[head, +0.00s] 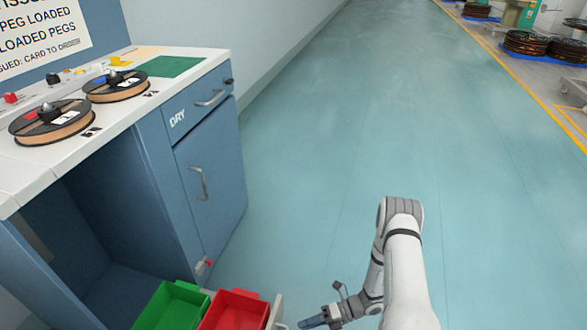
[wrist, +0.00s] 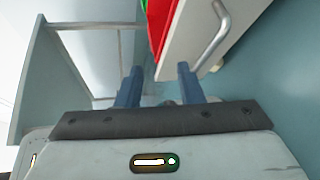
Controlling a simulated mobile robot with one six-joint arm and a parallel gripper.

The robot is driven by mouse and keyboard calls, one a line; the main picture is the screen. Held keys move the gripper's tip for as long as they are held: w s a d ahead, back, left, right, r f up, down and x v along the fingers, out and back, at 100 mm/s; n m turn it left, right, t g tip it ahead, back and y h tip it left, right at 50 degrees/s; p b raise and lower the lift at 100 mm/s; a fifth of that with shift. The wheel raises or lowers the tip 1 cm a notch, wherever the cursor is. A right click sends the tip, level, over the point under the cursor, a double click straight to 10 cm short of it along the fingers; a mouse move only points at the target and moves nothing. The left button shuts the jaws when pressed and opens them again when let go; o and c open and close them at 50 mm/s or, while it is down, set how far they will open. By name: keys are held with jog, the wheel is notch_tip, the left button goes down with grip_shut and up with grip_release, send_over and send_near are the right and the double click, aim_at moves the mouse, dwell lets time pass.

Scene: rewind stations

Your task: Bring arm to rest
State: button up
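My gripper (head: 313,321) is low in front of the blue bench, at the bottom of the head view, to the right of the red bin. In the wrist view my gripper (wrist: 159,77) shows two blue fingers standing apart with nothing held between them. My white arm is bent down over the floor at the lower right of the head view.
A green bin (head: 172,305) and a red bin (head: 236,310) sit in a pulled-out drawer; its handle (wrist: 212,40) is close to my right finger in the wrist view. The DRY drawer (head: 202,103) and cabinet door (head: 212,178) are shut. Spools (head: 115,88) lie on the bench. Open floor (head: 350,130) lies right.

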jog(key=w+d+r+n+g+h+p, duration=0.15)
jog(key=r+n+h+p, duration=0.4)
jog(key=r, duration=1.45)
jog(key=w+d+r+n+h+p, duration=0.25)
jog(key=r+n+p, duration=0.65)
jog(key=r, duration=1.2)
jog(key=s+d+r+n+t+h+p, duration=0.2)
jog(key=s+r+n+p, duration=0.2)
jog(key=r, duration=0.8)
jog(key=s+d+r+n+t+h+p, duration=0.2)
jog(key=s+r+n+p, duration=0.3)
jog(key=r, duration=0.7)
jog(key=s+d+r+n+t+h+p, duration=0.2)
jog(key=r+n, duration=0.6)
jog(key=r, duration=0.4)
jog(key=s+t+p, duration=0.1)
jog(key=s+p, duration=0.1)
jog(key=shift+s+d+h, duration=0.2)
jog(key=shift+s+h, duration=0.2)
jog(key=shift+r+t, duration=0.1)
jog(key=shift+t, duration=0.15)
